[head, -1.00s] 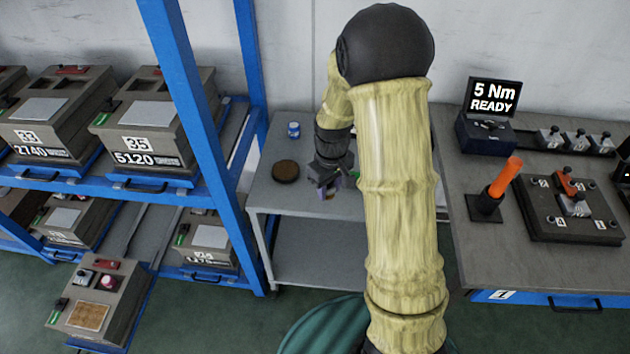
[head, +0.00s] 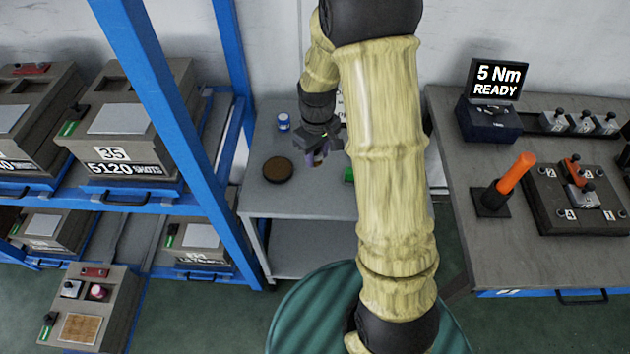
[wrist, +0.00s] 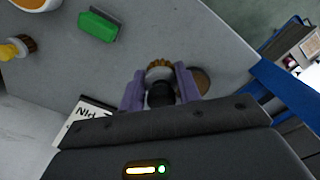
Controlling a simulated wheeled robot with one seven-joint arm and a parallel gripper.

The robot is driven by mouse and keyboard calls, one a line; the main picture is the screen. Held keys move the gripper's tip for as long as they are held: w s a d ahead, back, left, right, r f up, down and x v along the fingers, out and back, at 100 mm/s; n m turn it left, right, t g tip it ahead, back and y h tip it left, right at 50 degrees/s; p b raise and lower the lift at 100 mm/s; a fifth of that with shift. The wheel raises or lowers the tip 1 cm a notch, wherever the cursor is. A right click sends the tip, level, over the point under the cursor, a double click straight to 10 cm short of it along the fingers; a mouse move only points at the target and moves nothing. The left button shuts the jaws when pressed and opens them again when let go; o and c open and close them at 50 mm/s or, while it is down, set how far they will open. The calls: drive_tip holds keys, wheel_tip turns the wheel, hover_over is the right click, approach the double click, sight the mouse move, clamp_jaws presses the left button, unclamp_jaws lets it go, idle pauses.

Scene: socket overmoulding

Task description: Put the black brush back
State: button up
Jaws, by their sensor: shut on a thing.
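My gripper (wrist: 160,88) is shut on the black brush (wrist: 160,94), whose dark handle sits between the purple fingers in the wrist view. Its tan bristles and pale collar show beyond the fingertips. In the head view my gripper (head: 318,156) is over the grey side table (head: 310,204), and the brush is too small there to make out clearly. A round brown disc (head: 278,170) lies on the table left of my gripper; it also shows partly hidden behind a finger in the wrist view (wrist: 201,80).
On the table are a blue-and-white jar (head: 283,121), a green block (wrist: 97,25), a yellow-handled brush (wrist: 14,48) and a printed card (wrist: 84,122). A blue rack (head: 168,100) stands left. A workbench (head: 460,180) with an orange-handled tool (head: 515,172) stands right.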

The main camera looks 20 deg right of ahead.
drive_tip(key=shift+s+a, duration=0.1)
drive_tip(key=shift+s, duration=0.1)
drive_tip(key=shift+s+f, duration=0.1)
drive_tip(key=shift+f, duration=0.25)
wheel_tip(320, 180, down, 6)
drive_tip(key=shift+r, duration=0.25)
wheel_tip(320, 180, down, 3)
drive_tip(key=shift+f, duration=0.1)
drive_tip(key=shift+w+f, duration=0.3)
